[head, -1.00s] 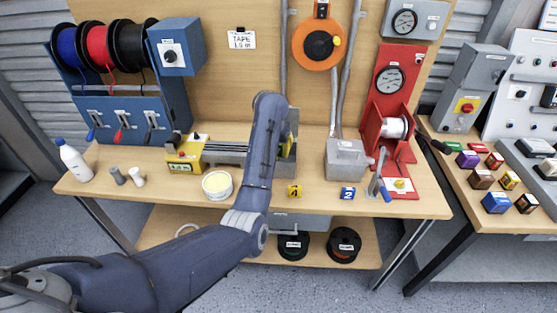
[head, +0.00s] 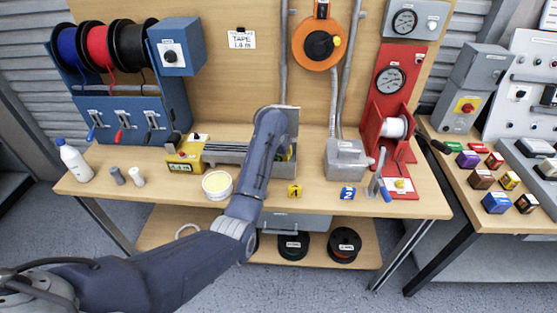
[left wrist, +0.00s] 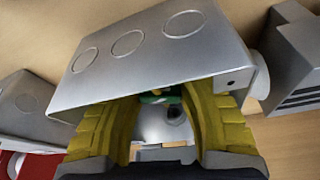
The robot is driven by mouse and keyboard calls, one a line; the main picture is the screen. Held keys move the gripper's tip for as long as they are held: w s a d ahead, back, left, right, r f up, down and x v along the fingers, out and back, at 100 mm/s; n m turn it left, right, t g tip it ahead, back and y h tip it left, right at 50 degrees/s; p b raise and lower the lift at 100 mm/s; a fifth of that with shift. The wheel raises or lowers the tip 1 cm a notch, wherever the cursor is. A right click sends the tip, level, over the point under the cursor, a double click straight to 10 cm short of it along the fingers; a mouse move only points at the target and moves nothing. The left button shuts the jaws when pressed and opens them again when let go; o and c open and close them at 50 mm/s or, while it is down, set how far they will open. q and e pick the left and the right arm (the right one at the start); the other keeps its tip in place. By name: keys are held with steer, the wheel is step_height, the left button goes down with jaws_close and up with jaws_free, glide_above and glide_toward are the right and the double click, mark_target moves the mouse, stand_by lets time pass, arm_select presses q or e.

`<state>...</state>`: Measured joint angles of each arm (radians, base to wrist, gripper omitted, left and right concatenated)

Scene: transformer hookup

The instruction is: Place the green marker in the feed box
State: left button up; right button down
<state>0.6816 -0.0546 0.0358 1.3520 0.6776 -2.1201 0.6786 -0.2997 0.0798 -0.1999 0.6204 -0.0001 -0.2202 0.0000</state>
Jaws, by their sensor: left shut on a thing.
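My left gripper (left wrist: 160,98) has its two yellow fingers closed in on a small green piece, the green marker (left wrist: 152,98), of which only a little shows. A grey box with round knockouts (left wrist: 128,45), likely the feed box, fills the upper middle of the left wrist view, right beside the fingertips. Whether the marker is inside it, I cannot tell. My right gripper is not in view.
A yellow-ended device (head: 186,154) and a round tub (head: 217,185) lie to the left. Number tags 1 (head: 295,191) and 2 (head: 348,193) sit near the front edge.

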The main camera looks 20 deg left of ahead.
arm_select(q)
steer(key=o, duration=0.8)
steer(key=shift+f, duration=0.1)
steer(key=v, duration=1.2)
steer(key=shift+a, duration=0.1)
